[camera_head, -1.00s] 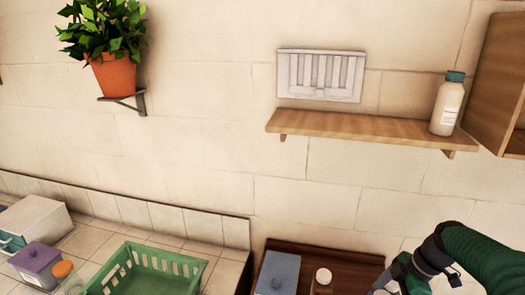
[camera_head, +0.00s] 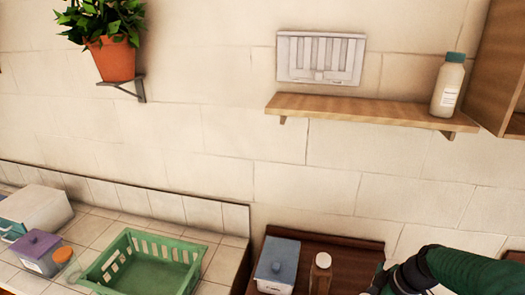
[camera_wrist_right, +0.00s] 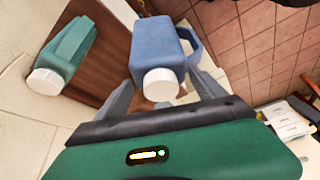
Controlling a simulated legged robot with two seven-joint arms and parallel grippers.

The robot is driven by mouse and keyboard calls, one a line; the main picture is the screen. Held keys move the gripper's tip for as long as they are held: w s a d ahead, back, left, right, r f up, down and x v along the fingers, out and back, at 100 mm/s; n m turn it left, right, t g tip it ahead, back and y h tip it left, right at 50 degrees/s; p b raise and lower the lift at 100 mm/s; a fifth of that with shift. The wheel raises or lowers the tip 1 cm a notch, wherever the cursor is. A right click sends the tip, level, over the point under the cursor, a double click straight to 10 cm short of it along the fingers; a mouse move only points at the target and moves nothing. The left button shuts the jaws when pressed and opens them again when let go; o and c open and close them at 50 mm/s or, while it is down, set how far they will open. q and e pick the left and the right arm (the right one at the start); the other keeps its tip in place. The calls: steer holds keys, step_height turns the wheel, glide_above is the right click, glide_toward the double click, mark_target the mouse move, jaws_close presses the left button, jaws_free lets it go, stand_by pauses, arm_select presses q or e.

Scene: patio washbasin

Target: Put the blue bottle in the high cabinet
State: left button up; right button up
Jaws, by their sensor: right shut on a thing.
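The blue bottle (camera_wrist_right: 157,50), with a white cap and a side handle, fills the upper middle of the right wrist view. My right gripper (camera_wrist_right: 162,98) has a finger on each side of it and is shut on it. In the head view my right arm comes in at the lower right, and the blue bottle cannot be made out there. The high cabinet (camera_head: 493,75) is a wooden box cut off by the upper right edge; only part of it shows. My left gripper is in neither view.
A teal bottle (camera_wrist_right: 70,45) is near the blue one. A wooden shelf (camera_head: 360,109) left of the cabinet holds a white bottle (camera_head: 448,88). Below are a blue-lidded canister (camera_head: 277,262), a brown bottle (camera_head: 321,275) and a green basket (camera_head: 150,270).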

steer(key=s+a+f+m+t+h+b, duration=0.1)
steer(key=s+a+f+m+b, duration=0.1)
steer(key=f, duration=0.5)
steer(key=s+a+f+m+h+b, duration=0.2)
steer(key=s+a+f+m, duration=0.3)
steer(key=m, duration=0.3)
steer(key=shift+s+a+f+t+b, duration=0.25)
steer(key=shift+a+f+t+b, duration=0.15)
steer(key=shift+f+b, duration=0.5)
